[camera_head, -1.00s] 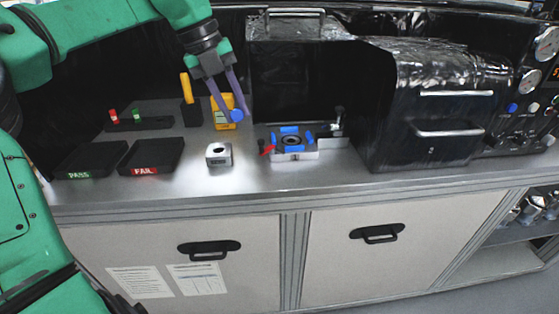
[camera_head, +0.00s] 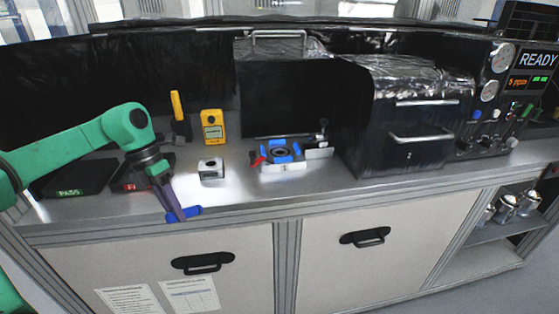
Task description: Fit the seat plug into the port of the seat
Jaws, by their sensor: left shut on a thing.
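My left gripper (camera_head: 178,211) is shut on the blue seat plug (camera_head: 194,211), in front of the counter's front edge in the picture. The plug looks like a short blue cylinder lying roughly sideways across the fingers, partly hidden by them. A small silver block (camera_head: 211,169) with a dark round opening on top stands on the counter above and right of the plug, apart from it. Further right is a fixture (camera_head: 281,154) with blue pads around a dark round ring. I cannot tell for sure which of these is the seat. My right gripper is not in view.
A black PASS tray (camera_head: 70,190) and a FAIL tray, partly behind my arm, lie at left. A yellow meter (camera_head: 213,127) and a yellow-handled tool (camera_head: 177,107) stand behind. A black machine (camera_head: 405,125) stands at right. The counter (camera_head: 240,195) is clear in front of the block.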

